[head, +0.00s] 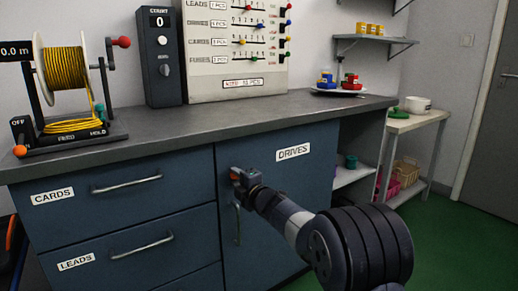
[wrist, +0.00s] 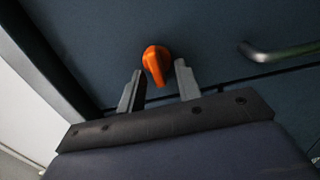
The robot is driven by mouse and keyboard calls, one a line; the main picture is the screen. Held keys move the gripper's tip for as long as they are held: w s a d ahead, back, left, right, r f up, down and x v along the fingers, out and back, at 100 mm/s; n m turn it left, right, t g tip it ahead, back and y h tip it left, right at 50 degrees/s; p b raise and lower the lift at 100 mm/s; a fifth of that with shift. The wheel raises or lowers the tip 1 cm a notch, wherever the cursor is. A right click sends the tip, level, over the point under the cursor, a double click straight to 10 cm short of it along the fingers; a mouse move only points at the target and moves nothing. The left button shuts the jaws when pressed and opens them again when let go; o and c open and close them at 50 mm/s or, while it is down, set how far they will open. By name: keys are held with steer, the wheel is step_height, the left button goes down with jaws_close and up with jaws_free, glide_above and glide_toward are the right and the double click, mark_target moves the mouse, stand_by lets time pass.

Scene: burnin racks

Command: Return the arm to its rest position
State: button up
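My arm reaches forward from the lower right in the head view. My gripper (head: 238,176) is close to the blue cabinet door labelled DRIVES (head: 270,225), near its upper left part. In the wrist view my gripper (wrist: 159,72) is open, its two grey fingers spread. An orange latch or knob (wrist: 156,62) on the door shows between and just beyond the fingertips, with a gap on each side. It also shows as a small orange spot in the head view (head: 235,171). The gripper holds nothing that I can see.
A vertical door handle (head: 237,222) is just below the gripper; a handle bar shows in the wrist view (wrist: 280,50). Drawers labelled CARDS (head: 125,190) and LEADS (head: 100,255) are left. The grey counter (head: 200,122) overhangs above. Green floor (head: 450,240) lies open at right.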

steer(key=p+v, duration=0.2)
steer(key=v, duration=0.9)
steer(key=b+x, duration=0.2)
steer(key=x, duration=0.8)
steer(key=shift+w+a, duration=0.25)
steer(key=shift+w, duration=0.05)
steer(key=m+p, duration=0.3)
steer(key=p, duration=0.2)
steer(key=m+p, duration=0.4)
steer(key=r+m+p, duration=0.1)
steer(key=m+p, duration=0.3)
steer(key=p, duration=0.1)
steer(key=shift+w+d+p, duration=0.15)
steer(key=shift+w+p, duration=0.1)
steer(key=shift+p, duration=0.1)
steer(key=shift+m, duration=0.3)
steer(key=shift+s+d, duration=0.1)
